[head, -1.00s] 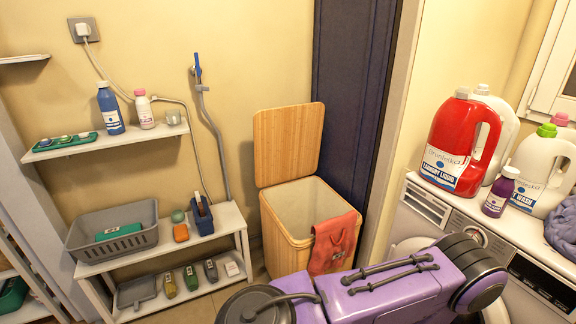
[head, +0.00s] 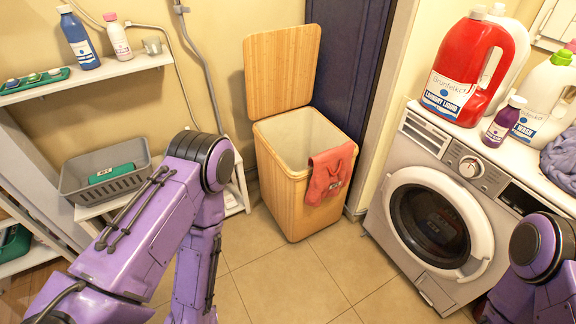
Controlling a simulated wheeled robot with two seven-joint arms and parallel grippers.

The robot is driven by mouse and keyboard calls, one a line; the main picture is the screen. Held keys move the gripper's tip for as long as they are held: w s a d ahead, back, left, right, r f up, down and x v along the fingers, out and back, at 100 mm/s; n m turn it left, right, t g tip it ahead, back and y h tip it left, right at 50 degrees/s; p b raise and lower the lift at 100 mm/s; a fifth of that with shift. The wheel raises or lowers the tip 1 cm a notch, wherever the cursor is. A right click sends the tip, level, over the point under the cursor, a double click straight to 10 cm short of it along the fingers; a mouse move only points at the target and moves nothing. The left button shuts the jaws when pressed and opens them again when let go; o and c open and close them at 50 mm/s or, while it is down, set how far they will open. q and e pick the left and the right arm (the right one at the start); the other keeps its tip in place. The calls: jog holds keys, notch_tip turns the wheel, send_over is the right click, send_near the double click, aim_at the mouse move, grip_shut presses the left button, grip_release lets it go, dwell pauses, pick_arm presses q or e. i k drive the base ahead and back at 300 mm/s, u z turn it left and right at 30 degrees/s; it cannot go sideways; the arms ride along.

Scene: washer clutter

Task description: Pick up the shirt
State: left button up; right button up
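An orange-red cloth that looks like the shirt (head: 329,172) hangs over the front right rim of the wooden laundry hamper (head: 276,195). Part of it lies over the edge and the rest drapes down the outside. The hamper's lid (head: 283,68) stands open. My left arm comes in at the lower left and my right arm at the lower right. Both grippers are outside the view, and neither arm touches the cloth.
A front-loading washer (head: 440,210) stands at the right, with a red detergent jug (head: 468,70) and other bottles on top. A shelf with a grey basket (head: 75,185) is at the left. The tiled floor (head: 290,275) before the hamper is clear.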

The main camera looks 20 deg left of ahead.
aim_at(332, 171)
jog(key=u, duration=0.5)
jog(key=i, duration=0.8)
jog(key=u, duration=0.3)
